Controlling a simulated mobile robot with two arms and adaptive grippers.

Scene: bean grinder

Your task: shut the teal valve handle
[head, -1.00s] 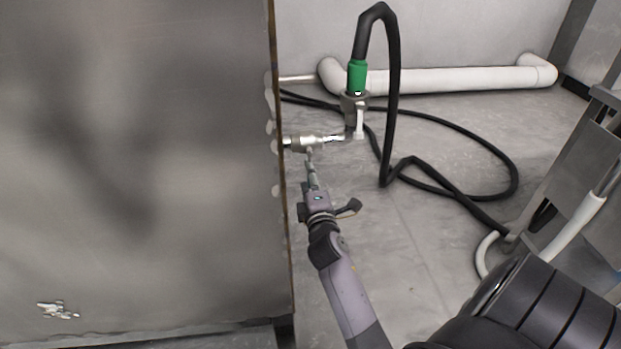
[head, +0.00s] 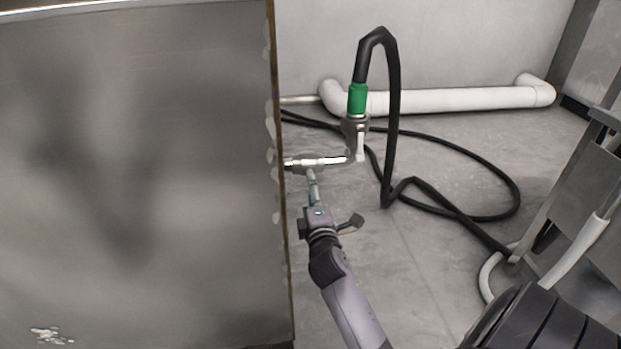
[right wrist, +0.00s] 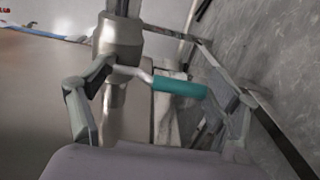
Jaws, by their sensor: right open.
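The teal valve handle (right wrist: 180,87) is a short teal sleeve on a bent metal lever in the right wrist view. It lies between the spread fingers of my right gripper (right wrist: 174,84), which is open; I cannot tell whether a finger touches it. In the head view, the lever comes down from the metal valve pipe (head: 322,162), and only a little teal shows at the gripper. There my right gripper (head: 313,205) reaches up to the lever from below. The metal valve body (right wrist: 120,38) also shows in the right wrist view. My left gripper is out of view.
A large grey metal panel (head: 140,170) stands close on the left. A green coupling (head: 357,98) joins the pipe to a looping black hose (head: 393,110). A white pipe (head: 450,100) runs along the wall. A metal frame (head: 575,200) stands at right.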

